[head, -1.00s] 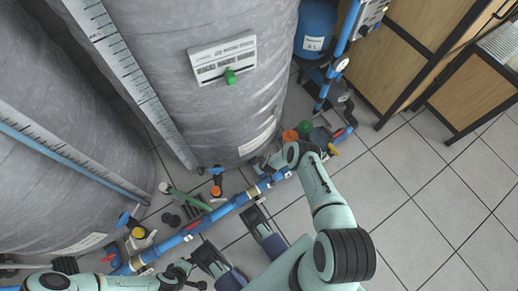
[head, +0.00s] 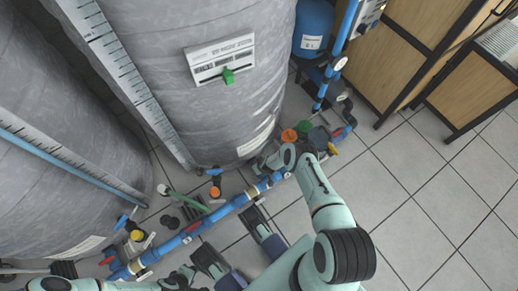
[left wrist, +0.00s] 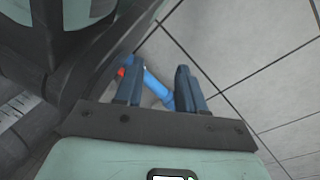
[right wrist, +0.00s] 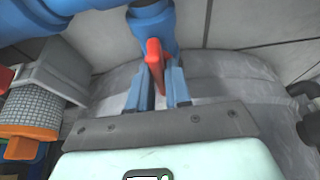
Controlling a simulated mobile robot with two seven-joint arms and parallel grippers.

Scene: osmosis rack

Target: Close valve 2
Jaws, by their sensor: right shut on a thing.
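In the right wrist view, a red valve handle (right wrist: 154,58) stands on a blue pipe (right wrist: 152,24). My right gripper (right wrist: 164,88) is shut on this handle, with a finger on each side. In the head view, my right gripper (head: 265,163) is low beside the large grey tank, near the far end of the blue pipe line, and its fingers and handle are mostly hidden. My left gripper (left wrist: 158,85) is open, with its fingers apart and empty. A blue pipe piece shows below and beyond it. No valve number is readable.
Two large grey tanks (head: 225,115) stand behind the floor-level blue pipe line (head: 225,211). Other red handles (head: 193,226) sit along it. A blue vessel (head: 314,28) and wooden cabinets (head: 385,62) are at the back right. The tiled floor on the right (head: 420,220) is clear.

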